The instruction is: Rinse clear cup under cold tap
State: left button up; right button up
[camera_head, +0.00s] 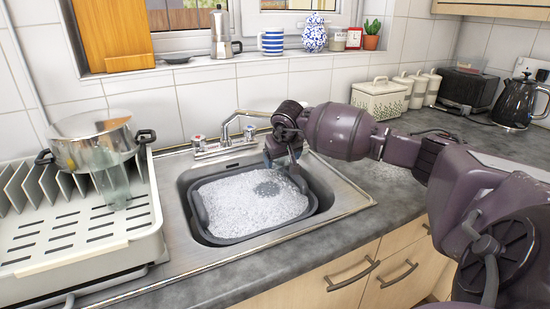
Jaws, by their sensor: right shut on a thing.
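A tall clear cup (115,187) stands on the drying rack at the left, in front of the metal pot. The tap (232,122) rises behind the sink, with one handle (198,142) at its left and another (249,132) at its right. My right gripper (284,166) points down over the back right part of the sink, right of the tap spout. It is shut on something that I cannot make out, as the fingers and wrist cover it. My left gripper is not in view.
A dark grey basin (213,237) full of white suds sits in the sink (350,200). The suds have a darker patch below my right gripper. A pot (92,140) stands on the rack (140,250). The counter right of the sink is mostly clear beneath my right arm.

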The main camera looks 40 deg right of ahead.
jog(key=shift+s+a+r+p, duration=0.1)
jog(key=shift+s+a+p, duration=0.1)
jog(key=shift+s, duration=0.25)
jog(key=shift+s+a+p, duration=0.15)
jog(key=shift+s+p, duration=0.05)
jog(key=shift+s, duration=0.2)
pick_arm(q)
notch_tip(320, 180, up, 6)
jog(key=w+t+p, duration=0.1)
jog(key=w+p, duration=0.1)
jog(key=shift+p, duration=0.4)
pick_arm(e)
jog(key=s+a, duration=0.2)
jog(key=s, duration=0.3)
jog(key=shift+s+a, duration=0.3)
jog(key=shift+a, duration=0.05)
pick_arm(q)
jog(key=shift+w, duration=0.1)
